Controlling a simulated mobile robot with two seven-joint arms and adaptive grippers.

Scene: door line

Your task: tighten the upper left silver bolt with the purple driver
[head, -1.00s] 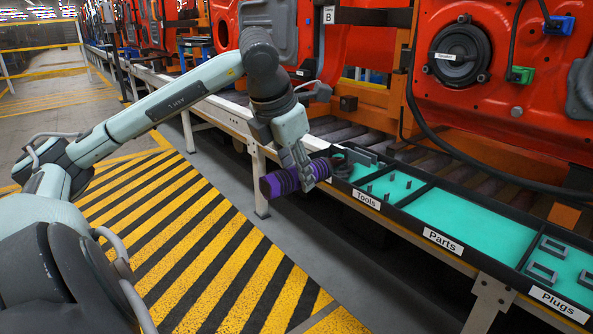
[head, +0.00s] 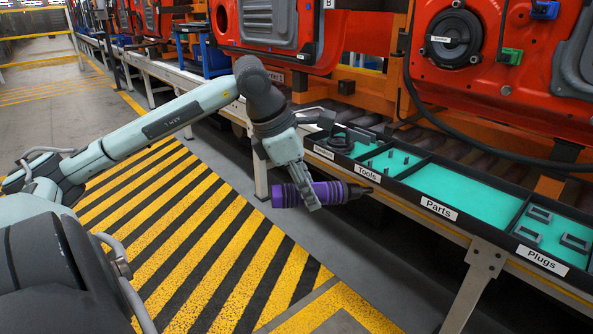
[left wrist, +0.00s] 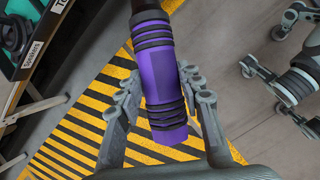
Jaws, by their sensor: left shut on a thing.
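My left gripper (head: 305,193) is shut on the purple driver (head: 338,192), around its handle, in front of the tray's Tools label. The driver lies nearly level in the head view, its dark tip to the right. In the left wrist view the purple handle (left wrist: 165,85), with black rings, sits between the fingers (left wrist: 164,112); the driver's far end is cut off at the top. A red door panel (head: 480,105) stands at the upper right with a black speaker (head: 453,40). I cannot make out the upper left silver bolt. My right gripper is not in view.
A black tray with turquoise lining (head: 465,191) runs along the line's front edge, with Tools, Parts and Plugs labels. Small pegs and grey blocks stand in it. A dark cable (head: 440,118) hangs before the conveyor. The striped floor (head: 190,240) in front is clear.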

